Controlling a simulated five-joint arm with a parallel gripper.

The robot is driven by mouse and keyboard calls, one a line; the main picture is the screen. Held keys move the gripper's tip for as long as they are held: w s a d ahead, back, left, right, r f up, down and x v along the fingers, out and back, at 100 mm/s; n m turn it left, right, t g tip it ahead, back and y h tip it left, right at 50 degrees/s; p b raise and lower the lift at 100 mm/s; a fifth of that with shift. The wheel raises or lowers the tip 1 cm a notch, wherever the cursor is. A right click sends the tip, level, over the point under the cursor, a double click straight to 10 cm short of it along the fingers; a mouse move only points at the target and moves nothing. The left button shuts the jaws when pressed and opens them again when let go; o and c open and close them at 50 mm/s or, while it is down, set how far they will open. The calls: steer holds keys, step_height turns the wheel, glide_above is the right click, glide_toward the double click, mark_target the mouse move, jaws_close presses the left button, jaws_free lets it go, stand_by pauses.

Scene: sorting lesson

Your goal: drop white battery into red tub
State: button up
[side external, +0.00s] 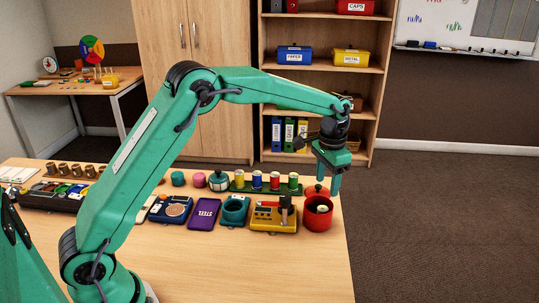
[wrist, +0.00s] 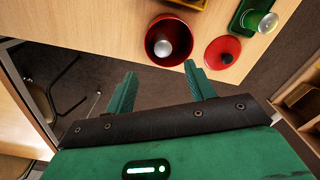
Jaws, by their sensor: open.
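The red tub (side external: 317,222) stands open at the right end of the table. A pale, whitish round-ended thing, which looks like the white battery (side external: 322,209), lies inside it. In the wrist view the red tub (wrist: 153,52) shows this silvery-white battery (wrist: 162,47) within its walls. My gripper (side external: 334,189) is above and just behind the tub's right side. In the wrist view my gripper (wrist: 160,69) has its two fingers spread apart with nothing between them, and the tub is beyond the fingertips.
A red lid with a dark knob (wrist: 223,52) lies beside the tub. A green rack (side external: 268,188) of coloured cylinders stands to the left of the tub. A yellow device (side external: 272,222) sits close on the tub's left. The table's right edge is near, with open floor beyond.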

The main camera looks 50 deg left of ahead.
steer(key=shift+r, duration=1.7)
steer(key=s+a+r+n+t, duration=0.2)
steer(key=s+a+r+t, duration=0.15)
steer(key=s+r, duration=0.95)
steer(key=s+a+f+t, duration=0.1)
steer(key=s+f, duration=0.1)
steer(key=s, duration=0.8)
steer(key=s+a+f+n+t, duration=0.1)
steer(key=s+f, duration=0.2)
steer(key=s, duration=0.7)
steer(key=shift+n, duration=0.3)
